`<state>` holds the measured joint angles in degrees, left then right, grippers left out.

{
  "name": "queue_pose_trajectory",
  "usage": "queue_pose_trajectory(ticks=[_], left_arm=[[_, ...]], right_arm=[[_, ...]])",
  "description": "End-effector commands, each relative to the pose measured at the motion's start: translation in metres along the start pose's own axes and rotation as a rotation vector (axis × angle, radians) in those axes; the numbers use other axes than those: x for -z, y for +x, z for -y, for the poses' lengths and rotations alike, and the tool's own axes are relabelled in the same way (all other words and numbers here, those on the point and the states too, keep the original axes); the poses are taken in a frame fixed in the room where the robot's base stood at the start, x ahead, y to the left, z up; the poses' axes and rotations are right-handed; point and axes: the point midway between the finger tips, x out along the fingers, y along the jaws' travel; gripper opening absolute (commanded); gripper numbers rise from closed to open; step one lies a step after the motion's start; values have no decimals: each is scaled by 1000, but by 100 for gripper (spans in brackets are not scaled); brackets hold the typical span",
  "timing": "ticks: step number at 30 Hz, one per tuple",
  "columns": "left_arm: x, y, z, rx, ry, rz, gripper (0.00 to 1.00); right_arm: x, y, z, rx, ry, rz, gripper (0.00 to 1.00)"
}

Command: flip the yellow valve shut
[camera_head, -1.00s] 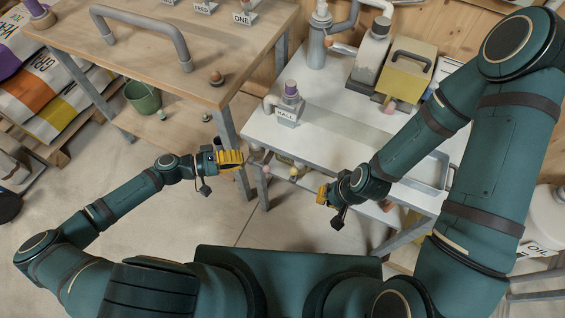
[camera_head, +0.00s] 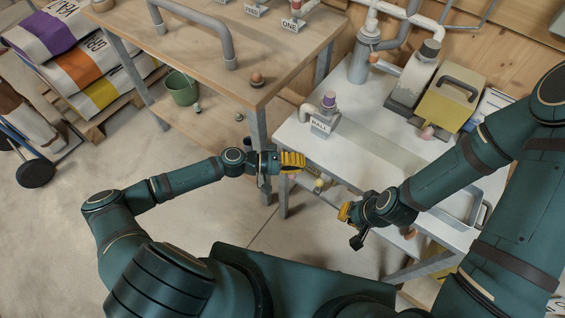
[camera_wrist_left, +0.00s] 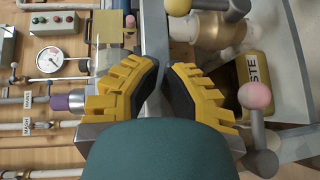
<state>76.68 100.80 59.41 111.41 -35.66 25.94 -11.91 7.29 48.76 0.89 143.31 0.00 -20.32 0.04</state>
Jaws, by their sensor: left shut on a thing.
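A pale yellow knob (camera_head: 318,185), apparently the yellow valve's handle, is under the front edge of the white table. In the left wrist view a yellowish ball knob (camera_wrist_left: 237,9) on a short grey lever is at the top edge, beyond and right of my fingers. My left gripper (camera_head: 293,162) is at the table's front left corner, close to the knob but apart from it. Its yellow fingers (camera_wrist_left: 166,66) have a narrow gap; what they hold cannot be made out. My right gripper (camera_head: 346,212) is at the front edge; its finger opening is unclear.
A pink ball lever (camera_wrist_left: 255,97) is right of my left fingers, near a yellow waste container (camera_wrist_left: 256,72). A wooden table (camera_head: 200,55) stands left. The floor between is clear.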

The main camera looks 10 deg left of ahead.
Motion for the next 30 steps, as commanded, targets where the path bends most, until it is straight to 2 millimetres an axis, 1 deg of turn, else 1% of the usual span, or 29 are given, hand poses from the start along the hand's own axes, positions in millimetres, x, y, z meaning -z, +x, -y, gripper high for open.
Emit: queue_pose_trajectory(ticks=[1, 3, 9, 23, 30], left_arm=[[-6, 7, 0, -2, -1, 2, 0], [-14, 14, 0, 0, -1, 2, 0], [-26, 26, 0, 1, -1, 0, 0], [-28, 28, 0, 3, 1, -1, 0], [-28, 27, -3, 37, 28, 1, 0]], right_arm=[[0, 1, 0, 0, 0, 0, 0], [0, 1, 0, 0, 0, -1, 0], [0, 1, 0, 0, 0, -1, 0], [0, 0, 0, 0, 0, 0, 0], [-1, -9, 3, 0, 1, 4, 0]])
